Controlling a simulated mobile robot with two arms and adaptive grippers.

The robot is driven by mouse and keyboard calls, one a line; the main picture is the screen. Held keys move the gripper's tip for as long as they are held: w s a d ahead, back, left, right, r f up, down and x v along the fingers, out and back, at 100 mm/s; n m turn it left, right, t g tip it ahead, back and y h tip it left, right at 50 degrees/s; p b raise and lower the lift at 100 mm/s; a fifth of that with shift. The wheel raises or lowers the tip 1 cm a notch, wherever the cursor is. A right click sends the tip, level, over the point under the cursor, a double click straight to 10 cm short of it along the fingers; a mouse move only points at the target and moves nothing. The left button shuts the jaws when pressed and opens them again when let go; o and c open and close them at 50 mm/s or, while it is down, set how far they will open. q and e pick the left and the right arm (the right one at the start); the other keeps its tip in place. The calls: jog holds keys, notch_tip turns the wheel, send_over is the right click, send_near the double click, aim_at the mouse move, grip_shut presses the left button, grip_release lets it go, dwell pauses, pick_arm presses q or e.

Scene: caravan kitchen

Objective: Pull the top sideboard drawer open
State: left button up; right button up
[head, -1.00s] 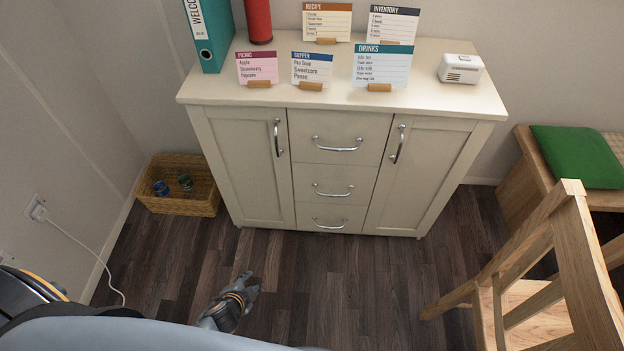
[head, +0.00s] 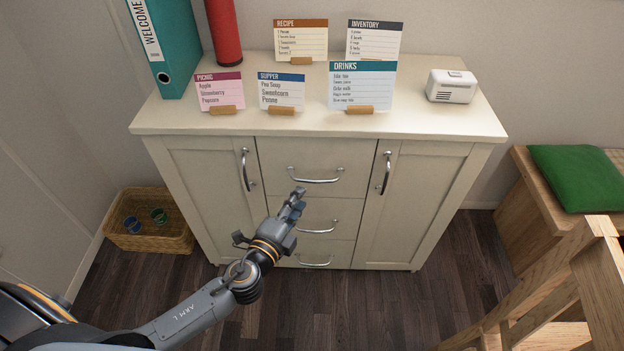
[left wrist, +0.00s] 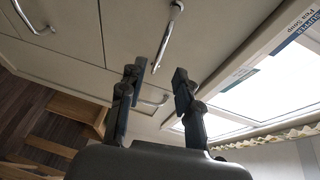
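The cream sideboard (head: 206,194) stands ahead with its top drawer (head: 316,156) shut. The drawer's curved metal handle (head: 316,179) is free. My left gripper (head: 297,198) is in front of the drawers, its tips showing just below the handle's left end. In the left wrist view the two dark fingers (left wrist: 160,72) are spread and empty. The top drawer handle (left wrist: 168,36) lies just beyond the fingertips, its near end showing between them; I see no contact. The left hand hides part of the lower drawers. My right gripper is not in view.
Two door handles (head: 247,170) (head: 384,173) flank the drawers. Cards, a teal binder (head: 166,55), a red cylinder (head: 223,30) and a white box (head: 451,86) stand on top. A wicker basket (head: 150,238) is at left, a wooden chair (head: 560,285) at right.

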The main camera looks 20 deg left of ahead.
aim_at(312, 181)
pick_arm(q)
jog(key=w, duration=0.5)
jog(key=w+d+f, duration=0.1)
jog(key=w, duration=0.2)
jog(key=shift+w, duration=0.2)
grip_shut()
